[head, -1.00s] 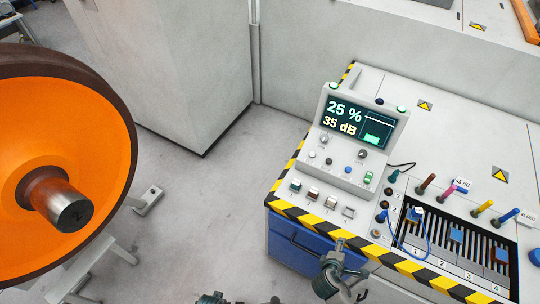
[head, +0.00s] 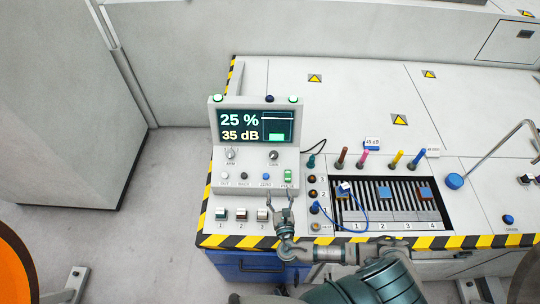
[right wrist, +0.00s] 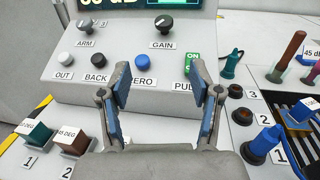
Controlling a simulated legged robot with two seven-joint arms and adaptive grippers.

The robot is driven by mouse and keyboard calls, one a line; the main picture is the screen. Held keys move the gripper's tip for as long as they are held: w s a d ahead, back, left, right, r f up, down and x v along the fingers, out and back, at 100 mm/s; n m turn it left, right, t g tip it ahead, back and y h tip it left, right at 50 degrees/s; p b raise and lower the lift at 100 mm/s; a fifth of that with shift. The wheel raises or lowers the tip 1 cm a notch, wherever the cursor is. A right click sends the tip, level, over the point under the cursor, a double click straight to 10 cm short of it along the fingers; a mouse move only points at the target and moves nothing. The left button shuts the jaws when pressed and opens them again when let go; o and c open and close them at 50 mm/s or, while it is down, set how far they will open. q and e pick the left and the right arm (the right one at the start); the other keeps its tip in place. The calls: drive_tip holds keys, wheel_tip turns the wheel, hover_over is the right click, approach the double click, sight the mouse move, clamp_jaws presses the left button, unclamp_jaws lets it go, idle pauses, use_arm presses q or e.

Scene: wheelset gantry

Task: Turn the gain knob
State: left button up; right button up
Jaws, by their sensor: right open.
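The gain knob (head: 274,155) is a dark round knob with a light pointer, on the right of the grey console's sloped panel. In the right wrist view the GAIN knob (right wrist: 164,22) is at the top, beyond the fingertips. The console screen (head: 255,126) reads 25 % and 35 dB. My right gripper (head: 281,198) is at the console's lower right front, below the knob in the picture. Its blue-padded fingers (right wrist: 160,84) are open and empty, apart from the knob. My left gripper is not in view.
The ARM knob (head: 230,154) sits left of the gain knob. A button row and a green switch (right wrist: 192,64) lie between fingers and knob. Labelled blocks (head: 241,215) stand at front left. Coloured plugs (head: 396,160) and a slotted tray (head: 436,211) are right.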

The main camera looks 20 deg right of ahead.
sight(275, 159)
drive_tip(key=x, duration=1)
drive_tip(key=d+x, duration=0.1)
drive_tip(key=x, duration=0.5)
drive_tip(key=shift+s+d+f, duration=0.1)
drive_tip(key=shift+s+f, duration=0.1)
drive_tip(key=shift+s, duration=0.05)
drive_tip(key=shift+w+a+r, duration=0.1)
drive_tip(key=shift+w+a, duration=0.25)
drive_tip(key=shift+w, duration=0.15)
drive_tip(key=shift+d, duration=0.5)
drive_tip(key=c, duration=1.1)
